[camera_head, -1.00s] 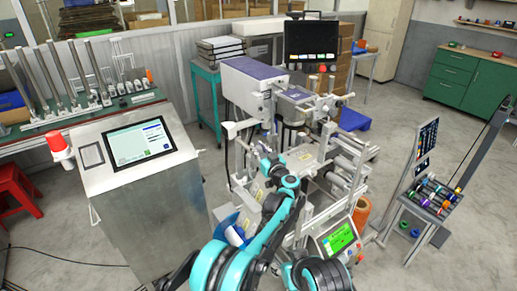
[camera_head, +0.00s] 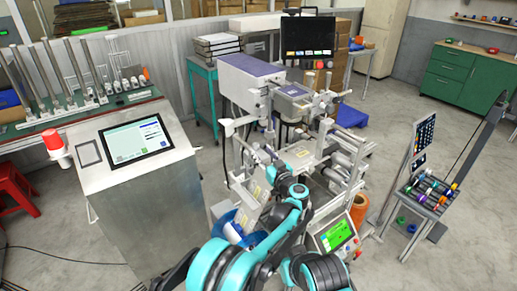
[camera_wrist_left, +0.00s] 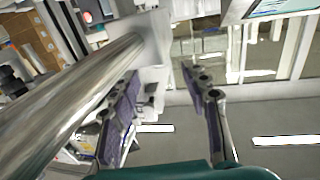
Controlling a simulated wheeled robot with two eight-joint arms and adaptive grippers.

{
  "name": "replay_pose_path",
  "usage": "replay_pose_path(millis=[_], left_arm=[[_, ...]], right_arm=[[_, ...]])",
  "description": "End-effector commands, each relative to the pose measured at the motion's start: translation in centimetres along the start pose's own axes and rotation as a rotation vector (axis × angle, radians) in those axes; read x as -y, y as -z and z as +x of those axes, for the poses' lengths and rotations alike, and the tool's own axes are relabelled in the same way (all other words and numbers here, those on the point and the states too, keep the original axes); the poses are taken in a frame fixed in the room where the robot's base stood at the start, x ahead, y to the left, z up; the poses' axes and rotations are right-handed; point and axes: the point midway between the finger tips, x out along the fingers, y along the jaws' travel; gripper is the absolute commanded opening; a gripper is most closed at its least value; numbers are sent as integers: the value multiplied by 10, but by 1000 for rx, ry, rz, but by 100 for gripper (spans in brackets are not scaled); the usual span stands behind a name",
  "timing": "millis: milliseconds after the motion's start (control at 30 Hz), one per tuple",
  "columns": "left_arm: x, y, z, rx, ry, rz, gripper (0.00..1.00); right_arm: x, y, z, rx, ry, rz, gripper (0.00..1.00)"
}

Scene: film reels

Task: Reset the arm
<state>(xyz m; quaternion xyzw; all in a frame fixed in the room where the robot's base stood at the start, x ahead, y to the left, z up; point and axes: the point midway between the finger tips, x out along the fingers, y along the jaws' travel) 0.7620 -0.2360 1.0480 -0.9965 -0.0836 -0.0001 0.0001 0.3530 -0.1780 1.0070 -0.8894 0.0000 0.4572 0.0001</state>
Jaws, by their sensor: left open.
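My teal left arm reaches up from the bottom of the head view to the labelling machine (camera_head: 250,82). Its gripper (camera_head: 268,150) is small there and partly lost against the machine's metal parts. In the left wrist view the two purple-padded fingers of the left gripper (camera_wrist_left: 162,100) stand wide apart with nothing between them. A shiny metal roller (camera_wrist_left: 75,95) runs close by the left-hand finger in that view; I cannot tell whether they touch. My right gripper is not in view.
A control cabinet with a screen (camera_head: 135,140) stands at the left. A green-lit panel (camera_head: 335,236) is low beside the arm. A rack of small coloured spools (camera_head: 432,192) stands at the right.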

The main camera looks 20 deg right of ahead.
Motion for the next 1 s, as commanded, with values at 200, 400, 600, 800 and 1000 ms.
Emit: replay_pose_path(millis=[200, 400, 600, 800, 1000], left_arm=[[0, 0, -12, 0, -1, 0, 46], [0, 0, -11, 0, -1, 0, 46], [15, 40, -1, -51, -46, -22, 46], [66, 146, 4, -157, -239, -61, 46], [127, 200, -29, -121, -446, -36, 46]], right_arm=[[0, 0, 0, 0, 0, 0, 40], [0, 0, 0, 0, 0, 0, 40], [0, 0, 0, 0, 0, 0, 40], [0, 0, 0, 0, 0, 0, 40], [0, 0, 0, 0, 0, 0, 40]])
